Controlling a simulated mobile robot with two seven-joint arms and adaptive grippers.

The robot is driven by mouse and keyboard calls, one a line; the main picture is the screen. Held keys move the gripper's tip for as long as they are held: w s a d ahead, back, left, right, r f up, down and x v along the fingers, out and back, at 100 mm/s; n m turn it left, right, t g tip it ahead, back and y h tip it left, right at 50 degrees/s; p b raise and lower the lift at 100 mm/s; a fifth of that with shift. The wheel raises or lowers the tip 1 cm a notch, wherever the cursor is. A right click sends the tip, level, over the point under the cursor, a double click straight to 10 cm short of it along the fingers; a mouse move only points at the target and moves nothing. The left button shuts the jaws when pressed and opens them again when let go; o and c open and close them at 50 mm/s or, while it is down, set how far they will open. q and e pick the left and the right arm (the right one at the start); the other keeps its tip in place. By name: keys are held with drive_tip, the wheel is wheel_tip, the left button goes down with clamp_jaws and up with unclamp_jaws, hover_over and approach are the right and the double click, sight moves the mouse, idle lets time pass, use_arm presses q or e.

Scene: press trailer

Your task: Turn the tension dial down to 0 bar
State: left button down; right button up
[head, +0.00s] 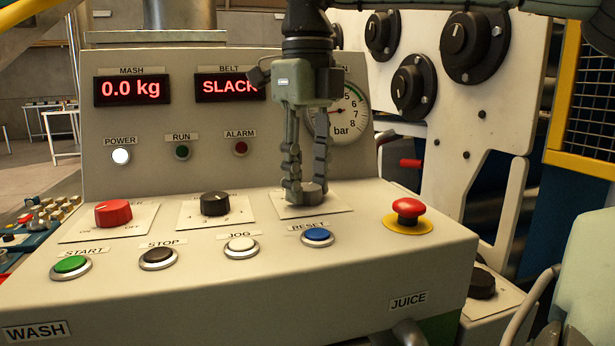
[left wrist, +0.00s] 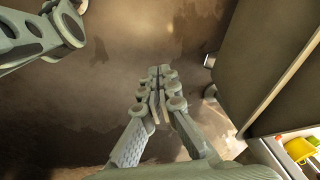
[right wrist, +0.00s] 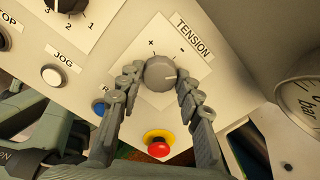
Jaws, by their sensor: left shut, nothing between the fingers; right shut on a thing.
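The grey tension dial (right wrist: 160,73) sits on a white plate marked TENSION with plus and minus signs in the right wrist view. My right gripper (head: 305,186) points down at it, its two fingers on opposite sides of the dial and closed on it. In the head view the fingers hide part of the dial. The round bar gauge (head: 354,122) behind is partly covered by the gripper; its red needle shows, but its low numbers are hidden. The BELT display (head: 229,87) reads SLACK. My left gripper (left wrist: 155,78) is shut and empty above the floor.
The sloping panel also carries a red knob (head: 113,213), a black selector (head: 214,204), START, STOP, JOG and RESET buttons. A red emergency button (head: 408,209) stands right of the dial. The MASH display (head: 132,90) reads 0.0 kg; the POWER lamp (head: 121,156) is lit.

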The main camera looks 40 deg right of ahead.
sight(308, 186)
drive_tip(key=shift+n, duration=3.5)
drive_tip(key=o, duration=1.2)
drive_tip(key=shift+c, duration=0.2)
wheel_tip(308, 186, up, 12)
